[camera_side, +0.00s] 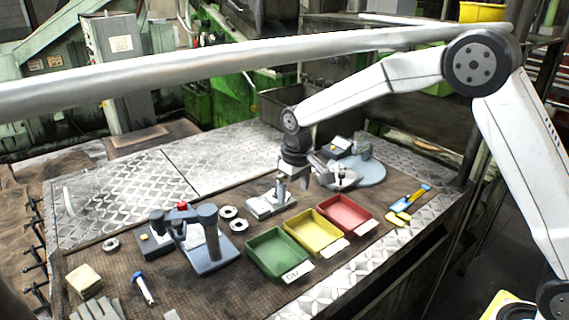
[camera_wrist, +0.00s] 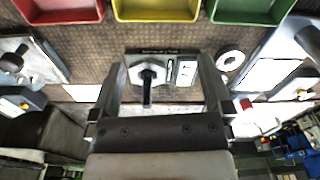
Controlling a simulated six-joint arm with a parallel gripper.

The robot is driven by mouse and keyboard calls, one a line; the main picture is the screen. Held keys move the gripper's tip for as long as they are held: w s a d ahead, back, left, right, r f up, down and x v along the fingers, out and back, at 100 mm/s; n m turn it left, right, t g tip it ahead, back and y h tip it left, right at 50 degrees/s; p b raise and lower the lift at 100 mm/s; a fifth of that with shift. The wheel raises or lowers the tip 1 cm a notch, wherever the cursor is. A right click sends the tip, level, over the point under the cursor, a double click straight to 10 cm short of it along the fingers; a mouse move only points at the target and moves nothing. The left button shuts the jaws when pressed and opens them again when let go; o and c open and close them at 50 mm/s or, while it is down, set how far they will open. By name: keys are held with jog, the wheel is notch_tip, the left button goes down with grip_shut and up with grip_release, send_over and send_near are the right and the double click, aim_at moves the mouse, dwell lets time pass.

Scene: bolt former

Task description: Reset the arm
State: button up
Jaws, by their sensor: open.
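My gripper (camera_side: 292,187) points down over the middle of the bench, next to a small grey device (camera_side: 266,205) with a flat base. In the wrist view my gripper (camera_wrist: 162,66) has its two fingers spread wide apart. Between them in that picture shows the device (camera_wrist: 182,72) with a black knob and lever. Nothing is held in the fingers. I cannot tell whether the fingers touch the device; they look a little above it.
Green (camera_side: 275,255), yellow (camera_side: 311,233) and red (camera_side: 344,214) bins stand at the front right. A blue-grey press (camera_side: 207,245) and metal rings (camera_side: 239,225) are left of them. A round plate (camera_side: 368,172) with devices lies right. Blue-and-yellow tools (camera_side: 407,204) lie beyond the red bin.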

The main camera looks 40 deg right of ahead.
jog(key=shift+m+t, duration=0.4)
jog(key=shift+m, duration=0.1)
jog(key=s+d, duration=0.1)
jog(key=s, duration=0.2)
jog(key=s+d, duration=0.1)
jog(key=s, duration=0.3)
jog(key=s+d, duration=0.1)
jog(key=s, duration=0.2)
jog(key=shift+s+d+f, duration=0.3)
jog(key=shift+s+d, duration=0.05)
jog(key=shift+s, duration=0.05)
jog(key=s+d+f+t, duration=0.1)
jog(key=s+d+f, duration=0.1)
jog(key=s, duration=1)
jog(key=shift+s+m, duration=0.15)
jog(key=shift+m, duration=0.25)
